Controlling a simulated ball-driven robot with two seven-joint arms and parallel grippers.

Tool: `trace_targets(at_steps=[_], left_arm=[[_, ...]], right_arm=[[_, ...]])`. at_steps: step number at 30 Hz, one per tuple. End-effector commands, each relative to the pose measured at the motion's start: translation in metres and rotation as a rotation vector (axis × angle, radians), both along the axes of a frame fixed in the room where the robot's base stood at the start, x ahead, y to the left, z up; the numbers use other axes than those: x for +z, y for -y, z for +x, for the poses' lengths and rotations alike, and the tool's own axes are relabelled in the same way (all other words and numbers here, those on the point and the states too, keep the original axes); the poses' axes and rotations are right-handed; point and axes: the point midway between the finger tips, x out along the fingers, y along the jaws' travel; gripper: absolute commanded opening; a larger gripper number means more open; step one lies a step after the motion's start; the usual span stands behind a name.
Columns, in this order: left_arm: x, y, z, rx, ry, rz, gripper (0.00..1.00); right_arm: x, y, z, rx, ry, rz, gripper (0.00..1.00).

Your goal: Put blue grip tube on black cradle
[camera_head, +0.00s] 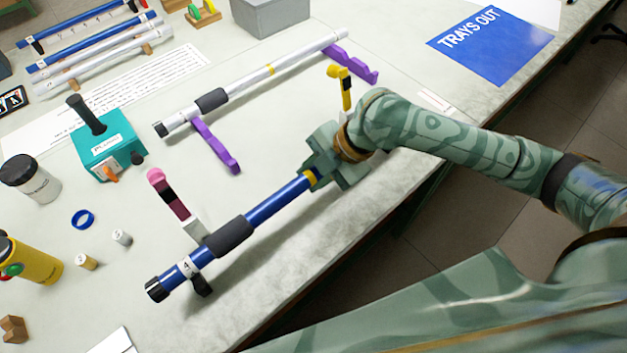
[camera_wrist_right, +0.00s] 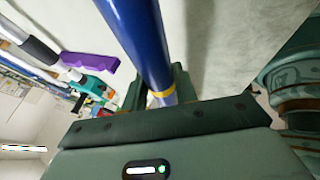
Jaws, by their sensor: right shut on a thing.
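The blue grip tube (camera_head: 270,204) has a dark foam grip, a black end cap and a white label reading 4. My right gripper (camera_head: 318,172) is shut on its far end at the yellow band. The tube slants towards the lower left, with its shadow on the bench. The blue tube (camera_wrist_right: 140,40) also runs between the jaws in the right wrist view. A small black piece (camera_head: 202,286) shows under the tube near the label. It may be part of the black cradle; I cannot tell whether it touches the tube. My left gripper is not in view.
A white tube (camera_head: 245,85) lies across purple supports (camera_head: 220,152) behind. A pink-topped item (camera_head: 168,190) stands close to the foam grip, a yellow one (camera_head: 345,88) near my right wrist. A teal box (camera_head: 108,150), jars and small parts fill the left. The bench's front edge is close.

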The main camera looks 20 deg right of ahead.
Motion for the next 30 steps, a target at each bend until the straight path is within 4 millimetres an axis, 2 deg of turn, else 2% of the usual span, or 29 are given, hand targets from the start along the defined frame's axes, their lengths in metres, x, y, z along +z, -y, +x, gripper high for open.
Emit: trace_targets(at_steps=[1, 3, 11, 20, 21, 23, 30], left_arm=[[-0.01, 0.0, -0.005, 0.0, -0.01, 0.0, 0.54], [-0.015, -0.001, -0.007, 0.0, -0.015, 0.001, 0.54], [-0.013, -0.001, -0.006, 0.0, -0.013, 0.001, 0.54], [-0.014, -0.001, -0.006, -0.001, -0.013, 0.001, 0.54], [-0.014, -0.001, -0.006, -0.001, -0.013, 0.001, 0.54], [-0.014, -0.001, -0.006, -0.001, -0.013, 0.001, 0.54], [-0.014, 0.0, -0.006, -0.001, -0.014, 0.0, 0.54]], right_arm=[[-0.018, 0.001, -0.001, -0.001, -0.009, -0.001, 0.0], [-0.027, 0.001, -0.001, -0.002, -0.009, 0.0, 0.0], [-0.025, 0.001, -0.001, -0.001, -0.002, -0.001, 0.0], [-0.033, 0.001, -0.001, -0.001, -0.003, -0.001, 0.0], [-0.034, 0.001, -0.001, -0.001, -0.003, -0.001, 0.34], [-0.034, 0.001, -0.001, -0.001, -0.003, -0.001, 0.5], [-0.033, 0.001, -0.001, -0.001, -0.003, -0.001, 0.5]])
